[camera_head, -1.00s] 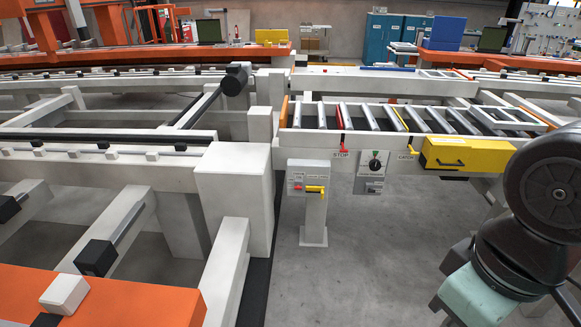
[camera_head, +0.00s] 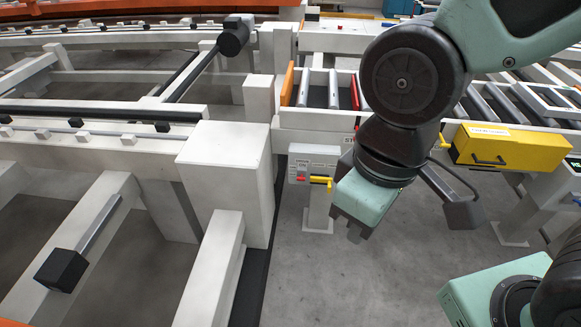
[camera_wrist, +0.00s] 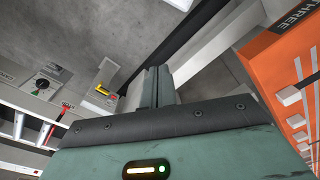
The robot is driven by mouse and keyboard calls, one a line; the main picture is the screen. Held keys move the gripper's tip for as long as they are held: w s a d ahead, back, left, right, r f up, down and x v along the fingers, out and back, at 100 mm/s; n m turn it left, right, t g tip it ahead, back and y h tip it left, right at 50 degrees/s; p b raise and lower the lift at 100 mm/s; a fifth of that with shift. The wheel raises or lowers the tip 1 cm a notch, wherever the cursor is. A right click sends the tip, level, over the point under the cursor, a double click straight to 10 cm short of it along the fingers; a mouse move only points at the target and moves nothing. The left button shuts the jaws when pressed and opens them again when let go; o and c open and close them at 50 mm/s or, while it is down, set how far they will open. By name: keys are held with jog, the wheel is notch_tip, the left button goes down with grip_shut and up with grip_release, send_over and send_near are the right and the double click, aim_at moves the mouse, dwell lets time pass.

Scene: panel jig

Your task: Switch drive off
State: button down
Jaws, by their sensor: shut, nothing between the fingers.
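A grey switch box (camera_head: 313,162) with small printed labels stands on a post left of my arm in the head view. It has a red part (camera_head: 301,178) and a yellow lever (camera_head: 321,180) pointing right. The yellow lever also shows in the wrist view (camera_wrist: 102,90), left of my fingers and apart from them. A panel with a black rotary dial (camera_wrist: 42,85) is at the left of the wrist view; my arm hides it in the head view. My gripper (camera_wrist: 157,72) is shut and empty, in free space near the box.
A yellow case (camera_head: 511,147) is right of my arm. A large pale frame post (camera_head: 225,170) stands left of the box. Grey floor (camera_head: 400,270) is free in front.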

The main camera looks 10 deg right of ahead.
jog(key=shift+a+f, duration=0.1)
jog(key=w+a+f+m+t+y+b, duration=0.1)
jog(key=w+a+f+m+b, duration=0.15)
jog(key=w+f+b, duration=0.55)
jog(key=w+a+f+m+b, duration=0.1)
jog(key=w+f+m+b, duration=0.3)
jog(key=w, duration=0.9)
jog(key=w+d+f+m+t+h+b, duration=0.1)
jog(key=w+d+f+b, duration=0.1)
jog(key=w+f, duration=0.4)
jog(key=w+d+f+m+t+h+b, duration=0.1)
jog(key=w+f+b, duration=0.4)
jog(key=w, duration=0.7)
jog(key=w+d+f+m+t+h+b, duration=0.1)
jog(key=w+d+f+m+t+b, duration=0.1)
jog(key=w+d+f, duration=0.3)
jog(key=w+f+b, duration=0.1)
jog(key=w+f, duration=0.2)
jog(key=w, duration=0.2)
jog(key=shift+d+f+m+t+b, duration=0.25)
jog(key=shift+f+m+t+b, duration=0.1)
jog(key=shift+f+t, duration=0.05)
